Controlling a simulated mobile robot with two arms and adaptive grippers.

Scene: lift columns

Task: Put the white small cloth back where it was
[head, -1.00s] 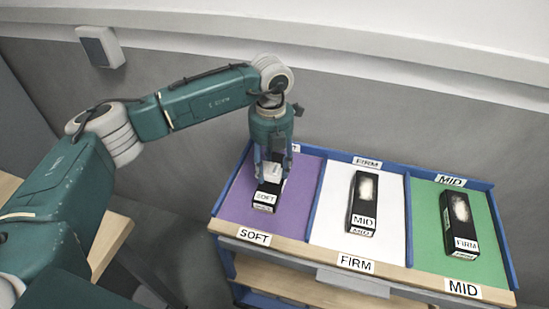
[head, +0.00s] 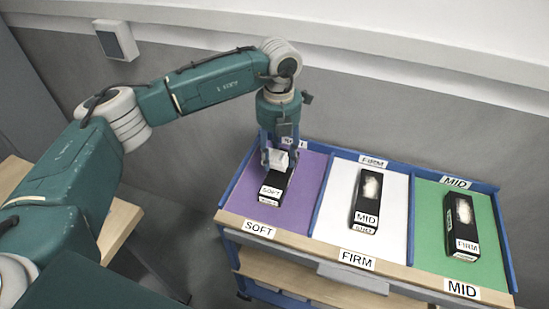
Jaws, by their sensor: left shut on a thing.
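My left gripper (head: 277,158) points down over the purple compartment (head: 304,185) and is shut on a small white cloth (head: 279,159). The cloth is at the far end of the black box labelled SOFT (head: 275,188); I cannot tell whether it touches the box. The gripper hides part of the box's far end. The black box labelled MID (head: 366,203) lies in the white compartment, with a white patch in its top. The black box labelled FIRM (head: 462,227) lies in the green compartment, also with a white patch. My right gripper is not in view.
The compartments have blue dividers and a wooden front edge with labels SOFT (head: 259,229), FIRM (head: 356,259) and MID (head: 462,289). A grey wall (head: 420,130) stands close behind. A wooden surface (head: 118,228) is at the left.

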